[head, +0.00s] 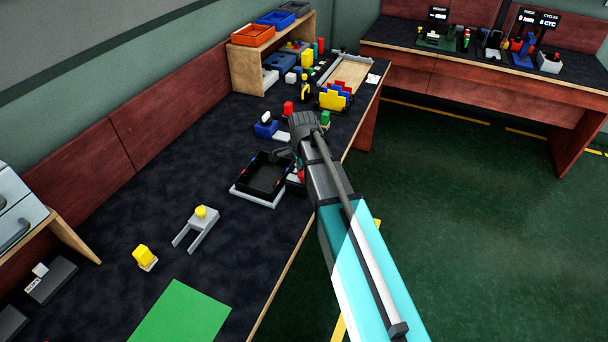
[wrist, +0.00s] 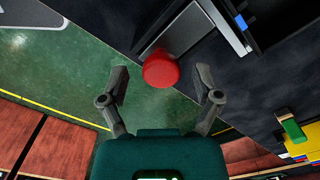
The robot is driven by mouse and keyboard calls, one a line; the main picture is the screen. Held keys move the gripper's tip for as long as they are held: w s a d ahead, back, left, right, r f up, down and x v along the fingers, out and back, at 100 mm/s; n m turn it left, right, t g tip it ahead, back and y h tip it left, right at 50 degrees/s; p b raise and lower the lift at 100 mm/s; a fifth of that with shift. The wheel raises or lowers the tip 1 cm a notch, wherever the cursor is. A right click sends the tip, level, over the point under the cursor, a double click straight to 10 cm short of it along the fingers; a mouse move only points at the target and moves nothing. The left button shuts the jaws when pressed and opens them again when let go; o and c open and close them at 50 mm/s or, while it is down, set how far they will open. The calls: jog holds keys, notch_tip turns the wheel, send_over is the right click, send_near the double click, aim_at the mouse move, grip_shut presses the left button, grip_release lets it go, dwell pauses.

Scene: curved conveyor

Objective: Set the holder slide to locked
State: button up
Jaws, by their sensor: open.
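I cannot tell for sure which part is the holder slide. A red round knob (wrist: 161,69) shows in the wrist view, between and beyond my gripper's fingertips (wrist: 161,82). The fingers are apart, and no contact with the knob shows. The knob lies beside a black tray on a light grey base (wrist: 221,28). In the head view my gripper (head: 303,128) is over the table's front edge, just beyond the black tray (head: 262,176). My arm hides much of what stands right of that tray; only small red and white parts show there.
A blue block with a white top (head: 266,127), a red block (head: 288,108) and a green block (head: 325,118) stand close to my gripper. A grey fork-shaped part with a yellow knob (head: 199,226) lies nearer.

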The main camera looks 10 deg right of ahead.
aim_at(293, 178)
grip_shut()
jog(key=shift+w+a, duration=0.5)
jog(key=shift+a, duration=0.2)
jog(key=shift+w+a, duration=0.45)
jog(key=shift+a, duration=0.25)
grip_release()
